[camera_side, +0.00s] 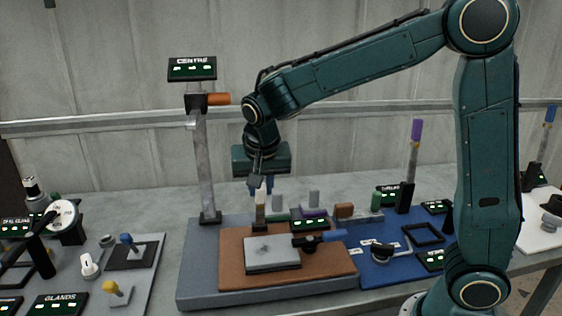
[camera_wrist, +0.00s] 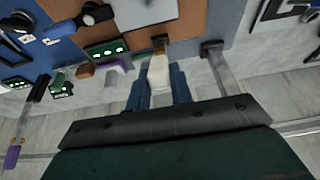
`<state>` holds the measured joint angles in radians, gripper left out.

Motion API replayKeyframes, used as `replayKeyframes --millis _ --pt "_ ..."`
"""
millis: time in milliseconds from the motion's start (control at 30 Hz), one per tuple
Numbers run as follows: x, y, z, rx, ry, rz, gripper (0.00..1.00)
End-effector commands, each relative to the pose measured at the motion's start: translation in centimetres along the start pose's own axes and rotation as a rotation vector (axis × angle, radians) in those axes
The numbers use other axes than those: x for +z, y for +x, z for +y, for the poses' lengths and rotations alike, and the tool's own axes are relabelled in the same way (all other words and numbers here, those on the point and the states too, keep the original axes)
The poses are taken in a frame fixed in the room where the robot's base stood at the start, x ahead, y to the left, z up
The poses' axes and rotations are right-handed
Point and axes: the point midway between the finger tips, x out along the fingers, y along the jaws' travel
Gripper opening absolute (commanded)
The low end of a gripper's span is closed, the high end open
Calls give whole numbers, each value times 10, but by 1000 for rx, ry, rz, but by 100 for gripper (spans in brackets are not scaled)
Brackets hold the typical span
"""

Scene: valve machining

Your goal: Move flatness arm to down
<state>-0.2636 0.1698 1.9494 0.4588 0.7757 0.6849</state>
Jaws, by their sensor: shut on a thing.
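A short upright arm with a cream-coloured grip (camera_side: 260,212) stands at the back edge of the grey plate (camera_side: 272,252) on the brown board. It appears to be the flatness arm, though I see no label naming it. My gripper (camera_side: 261,190) points down from above and is shut on this cream grip. In the wrist view my gripper's blue fingers (camera_wrist: 160,88) stand on either side of the cream grip (camera_wrist: 158,72). A dark foot (camera_wrist: 160,42) shows beyond it, close to the plate (camera_wrist: 145,12). The contact faces are hidden.
A post with an orange handle and a CENTRE sign (camera_side: 192,69) rises to the left. A blue-handled lever (camera_side: 325,237) lies right of the plate. Small blocks and a green display (camera_side: 310,224) stand close behind it. A purple-topped upright lever (camera_side: 416,130) stands farther right.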

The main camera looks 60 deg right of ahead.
Motion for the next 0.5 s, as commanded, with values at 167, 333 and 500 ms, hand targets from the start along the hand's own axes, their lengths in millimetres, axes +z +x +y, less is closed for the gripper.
replayKeyframes --millis 167,333,500 --pt "8 0 0 2 -5 -7 0" --pt "9 0 0 2 -5 -6 0" --pt "8 -1 0 1 -4 -5 0"
